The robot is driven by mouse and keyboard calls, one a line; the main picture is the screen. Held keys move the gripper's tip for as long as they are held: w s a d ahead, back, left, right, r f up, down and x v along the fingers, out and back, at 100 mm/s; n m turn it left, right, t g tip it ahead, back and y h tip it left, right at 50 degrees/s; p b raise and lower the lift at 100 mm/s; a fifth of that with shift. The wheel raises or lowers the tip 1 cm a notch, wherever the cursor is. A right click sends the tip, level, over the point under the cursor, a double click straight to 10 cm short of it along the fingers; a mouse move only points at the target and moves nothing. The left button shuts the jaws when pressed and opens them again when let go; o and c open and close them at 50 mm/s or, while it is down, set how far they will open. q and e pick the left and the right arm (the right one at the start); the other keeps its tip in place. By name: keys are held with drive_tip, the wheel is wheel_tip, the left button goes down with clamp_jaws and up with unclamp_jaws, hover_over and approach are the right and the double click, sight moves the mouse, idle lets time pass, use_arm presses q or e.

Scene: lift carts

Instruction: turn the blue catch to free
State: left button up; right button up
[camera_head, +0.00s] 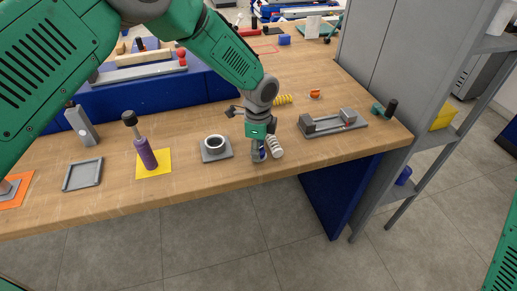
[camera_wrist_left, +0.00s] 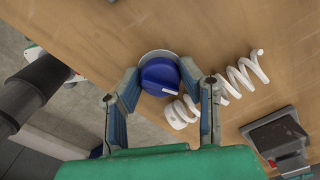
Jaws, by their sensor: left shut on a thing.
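The blue catch (camera_wrist_left: 160,74) is a rounded blue knob with a small white mark, on a pale round base near the table's front edge. In the head view, a little of its blue (camera_head: 262,154) shows between the fingers of my left gripper (camera_head: 259,151). In the left wrist view, my left gripper (camera_wrist_left: 160,80) has one finger on each side of the knob and is shut on it. The white mark points to the lower right in that view. My right gripper is not in view.
A white coil spring (camera_head: 275,146) lies close beside the left gripper, also in the left wrist view (camera_wrist_left: 240,76). A grey block with a round cup (camera_head: 215,155) stands to the left. A grey fixture (camera_head: 332,126) stands to the right. A grey cabinet (camera_head: 390,60) bounds the right.

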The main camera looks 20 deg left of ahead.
use_arm(q)
drive_tip(key=m, duration=0.5)
drive_tip(key=shift+w+r, duration=0.1)
drive_tip(key=shift+w, duration=0.1)
idle(0.6)
drive_tip(key=o, duration=1.1)
drive_tip(key=shift+r, duration=0.3)
wheel_tip(320, 180, up, 11)
drive_tip(key=shift+r, duration=0.1)
